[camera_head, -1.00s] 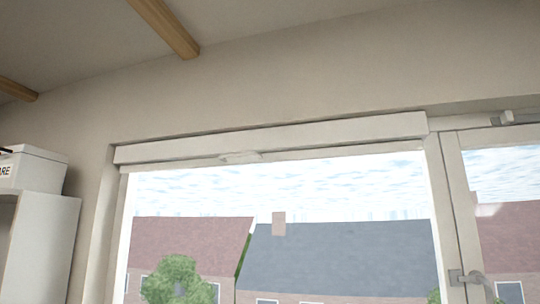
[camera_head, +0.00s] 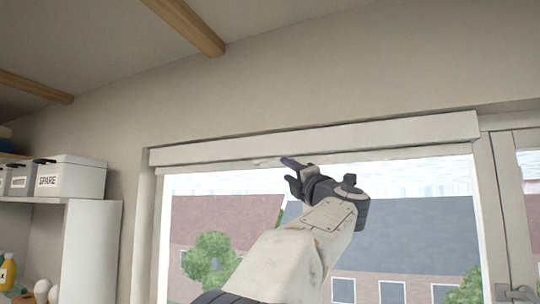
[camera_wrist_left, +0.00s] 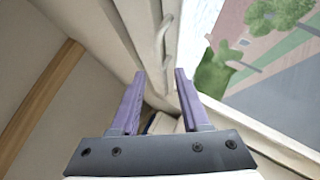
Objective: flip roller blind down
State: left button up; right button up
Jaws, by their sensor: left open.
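The roller blind (camera_head: 400,132) is rolled up in a long white housing across the top of the window. A thin pale bar runs under it, with a small pull tab (camera_head: 266,162) left of its middle. My left gripper (camera_head: 289,171) is just right of the tab, at the height of the bar. I cannot tell whether it touches either. In the left wrist view, its purple fingers (camera_wrist_left: 160,76) are apart with nothing held between them. The white housing (camera_wrist_left: 113,32) runs away beyond them. My right gripper is not in view.
The window frame (camera_head: 490,190) stands close around the glass, with a handle (camera_head: 517,294) at lower right. A white shelf unit (camera_head: 92,245) with storage boxes (camera_head: 70,178) is at the left. Wooden beams (camera_head: 185,25) cross the sloped ceiling.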

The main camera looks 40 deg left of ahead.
aim_at(268, 161)
pick_arm(q)
jog(key=shift+n+g, duration=0.5)
jog(key=p+x, duration=0.2)
jog(key=x, duration=0.1)
jog(key=p+x, duration=0.2)
jog(key=x, duration=0.1)
jog(key=s+p+x, duration=0.1)
jog(key=p+x, duration=0.2)
jog(key=x, duration=0.1)
jog(key=shift+s+a+r, duration=0.1)
jog(key=shift+a+r, duration=0.05)
jog(key=shift+r, duration=0.15)
jog(key=shift+w+a, duration=0.25)
jog(key=shift+a, duration=0.2)
grip_shut()
